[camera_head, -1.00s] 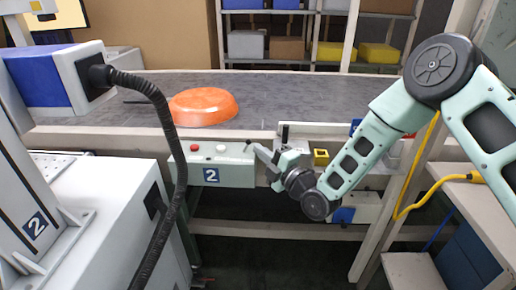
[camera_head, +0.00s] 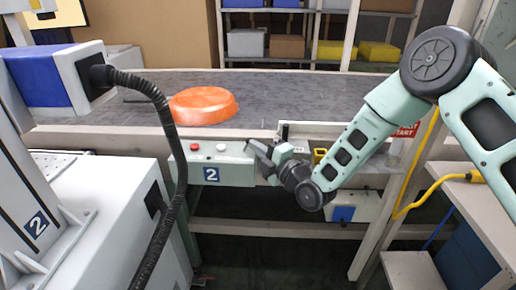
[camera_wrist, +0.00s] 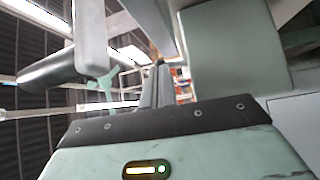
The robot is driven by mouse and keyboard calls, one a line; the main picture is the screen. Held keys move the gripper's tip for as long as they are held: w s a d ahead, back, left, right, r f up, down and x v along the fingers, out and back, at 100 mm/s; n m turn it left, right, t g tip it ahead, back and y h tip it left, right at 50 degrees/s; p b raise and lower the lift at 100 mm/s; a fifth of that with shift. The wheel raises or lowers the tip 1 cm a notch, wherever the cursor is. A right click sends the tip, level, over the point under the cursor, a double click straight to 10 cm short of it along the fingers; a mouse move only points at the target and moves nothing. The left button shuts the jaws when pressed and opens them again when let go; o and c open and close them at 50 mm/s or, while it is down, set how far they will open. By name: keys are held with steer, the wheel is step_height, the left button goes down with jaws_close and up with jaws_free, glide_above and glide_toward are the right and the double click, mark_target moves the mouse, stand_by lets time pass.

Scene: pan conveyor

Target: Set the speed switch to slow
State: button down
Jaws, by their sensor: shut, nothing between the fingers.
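The control box (camera_head: 234,175), pale green with a blue number 2 plate, is mounted below the conveyor's front edge. A red button (camera_head: 194,146) and a white button (camera_head: 221,147) sit on its top. My gripper (camera_head: 254,147) is shut and empty, its fingertips over or beside the right end of the box's top. I cannot make out the speed switch or its setting; the gripper covers that end of the panel. In the wrist view the fingers (camera_wrist: 157,86) are close together. Whether they touch the box I cannot tell.
An orange pan (camera_head: 204,106) lies on the grey conveyor belt (camera_head: 300,100). A white machine with a black hose (camera_head: 172,170) stands at left. A yellow part (camera_head: 320,155) is just right of the gripper. A yellow cable (camera_head: 412,190) hangs by the right post.

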steer(key=shift+a+r, duration=0.1)
steer(key=shift+r, duration=0.05)
steer(key=shift+a+r+n+g+h+p, duration=0.25)
steer(key=shift+a+r+n+g+h, duration=0.1)
steer(key=shift+n+g, duration=0.2)
steer(key=shift+a+r+n+g+h+p, duration=0.25)
steer(key=shift+n+g+h, duration=0.15)
steer(key=shift+n, duration=0.25)
steer(key=shift+a+r+n+g+h, duration=0.2)
steer(key=shift+a+n+g+h, duration=0.3)
steer(key=shift+n+h, duration=0.3)
steer(key=shift+d+f, duration=0.15)
